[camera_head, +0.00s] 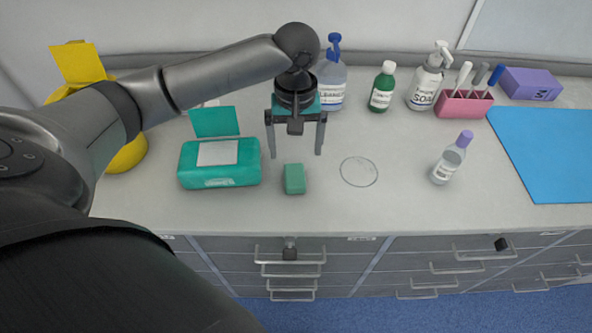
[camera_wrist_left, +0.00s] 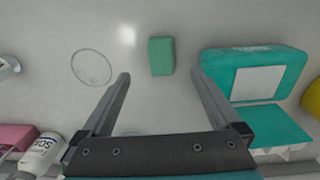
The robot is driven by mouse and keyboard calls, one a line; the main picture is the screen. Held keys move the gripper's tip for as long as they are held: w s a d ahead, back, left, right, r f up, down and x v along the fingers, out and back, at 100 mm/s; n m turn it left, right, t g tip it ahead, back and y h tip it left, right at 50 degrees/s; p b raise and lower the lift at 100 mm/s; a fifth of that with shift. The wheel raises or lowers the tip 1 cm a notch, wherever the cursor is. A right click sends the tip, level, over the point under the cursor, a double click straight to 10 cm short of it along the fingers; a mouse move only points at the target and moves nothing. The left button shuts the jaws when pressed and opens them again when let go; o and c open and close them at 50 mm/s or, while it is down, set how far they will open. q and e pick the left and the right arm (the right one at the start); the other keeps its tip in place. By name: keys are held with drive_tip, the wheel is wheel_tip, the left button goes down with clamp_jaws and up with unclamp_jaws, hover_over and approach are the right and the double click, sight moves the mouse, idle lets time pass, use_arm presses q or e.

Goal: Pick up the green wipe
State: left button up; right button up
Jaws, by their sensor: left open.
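The green wipe (camera_head: 294,179) is a small green block lying on the grey counter, right of the teal wipe pack. In the left wrist view the wipe (camera_wrist_left: 161,56) lies just beyond the fingertips, between their lines. My left gripper (camera_head: 297,155) is open and empty, fingers pointing down, above the counter and slightly behind the wipe in the head view. In the wrist view the left gripper (camera_wrist_left: 160,78) shows its two fingers wide apart, neither touching the wipe. My right gripper is not in view.
The teal wipe pack (camera_head: 247,174) with its lid raised stands left of the wipe. A drawn circle (camera_head: 359,171) and a clear bottle (camera_head: 451,158) are to the right. Bottles, a pink holder (camera_head: 465,105) and a blue mat (camera_head: 550,150) stand further back and right.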

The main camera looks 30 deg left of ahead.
use_arm(q)
hover_over(294, 174)
drive_tip(key=f, duration=0.3)
drive_tip(key=d+f, duration=0.1)
drive_tip(key=shift+s+f, duration=0.15)
drive_tip(key=shift+s, duration=0.1)
drive_tip(key=shift+a+f+b, duration=0.1)
drive_tip(key=shift+f+b, duration=0.25)
drive_tip(key=shift+f, duration=0.05)
drive_tip(key=f, duration=0.3)
drive_tip(key=f+b, duration=0.1)
drive_tip(key=shift+w+a+f, duration=0.2)
drive_tip(key=shift+a+f, duration=0.15)
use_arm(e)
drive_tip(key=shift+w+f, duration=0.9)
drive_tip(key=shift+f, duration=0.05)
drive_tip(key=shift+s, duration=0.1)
use_arm(q)
drive_tip(key=shift+c, duration=1.2)
drive_tip(key=c, duration=1.2)
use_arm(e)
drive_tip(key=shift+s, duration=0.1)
use_arm(q)
drive_tip(key=shift+r, duration=0.2)
